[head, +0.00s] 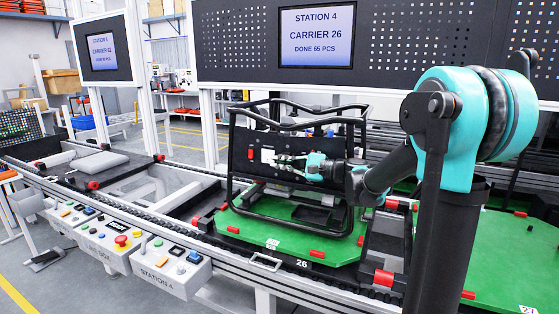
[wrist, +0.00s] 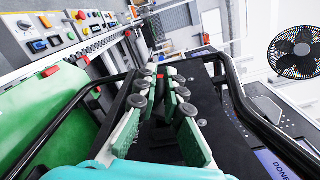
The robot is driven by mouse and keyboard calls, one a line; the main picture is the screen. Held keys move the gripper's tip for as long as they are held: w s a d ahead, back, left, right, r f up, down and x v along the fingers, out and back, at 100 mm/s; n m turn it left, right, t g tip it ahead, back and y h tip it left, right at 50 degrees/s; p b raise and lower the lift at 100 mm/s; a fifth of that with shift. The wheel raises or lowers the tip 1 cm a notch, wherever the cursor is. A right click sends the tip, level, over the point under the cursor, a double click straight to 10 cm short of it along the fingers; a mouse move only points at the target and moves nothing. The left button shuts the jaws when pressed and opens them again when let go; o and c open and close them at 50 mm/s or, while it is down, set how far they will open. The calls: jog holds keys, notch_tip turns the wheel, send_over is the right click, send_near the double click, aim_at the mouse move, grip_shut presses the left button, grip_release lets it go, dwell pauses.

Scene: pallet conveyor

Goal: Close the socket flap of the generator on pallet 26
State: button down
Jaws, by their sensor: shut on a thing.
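The generator (head: 238,150) stands on the green pallet 26 (head: 345,250) in the head view, a black panel inside a black tube frame. A small white piece (head: 267,154) at the panel's left part looks like the socket flap; its angle is too small to tell. My gripper (head: 279,160) reaches in from the right through the frame, its fingertips at this piece and shut on it. In the wrist view my gripper (wrist: 164,82) shows green-padded fingers close together at the dark panel; the fingers largely hide what is between them.
The black tube frame (wrist: 245,105) passes close beside my gripper in the wrist view. A red part (head: 250,154) sits left of the white piece. A control box (head: 170,265) lines the conveyor's front. Another green pallet (head: 500,260) stands to the right.

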jog(key=shift+w+d+f+n, duration=0.1)
jog(key=shift+w+f+n, duration=0.2)
jog(key=shift+n, duration=0.7)
jog(key=shift+w+d+f+n, duration=0.1)
jog(key=shift+w+f+n, duration=0.2)
jog(key=shift+n, duration=0.7)
jog(key=shift+w+d+f+n, duration=0.15)
jog(key=shift+f+n, duration=0.25)
jog(key=shift+n, duration=0.6)
jog(key=shift+a, duration=0.1)
jog(key=c, duration=1.6)
grip_release()
jog(key=shift+c, duration=0.2)
jog(key=v, duration=1.2)
jog(key=shift+c, duration=0.2)
